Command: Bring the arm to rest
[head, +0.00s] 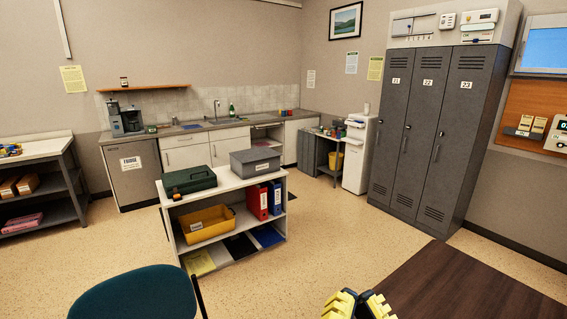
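My gripper (360,304) shows at the bottom edge of the head view, in front of the dark brown table (445,280). Only its yellow and black finger parts are in the picture; the rest of the arm is out of view. The two finger parts are close to each other, and the tips are too cut off to tell whether they are open or shut. I see no object between them.
A teal chair (135,298) stands at the bottom left. A white shelf unit (232,184) with a green case (189,180) and grey box (255,161) stands mid-room. Grey lockers (430,135) are on the right. Floor between shelf and lockers is clear.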

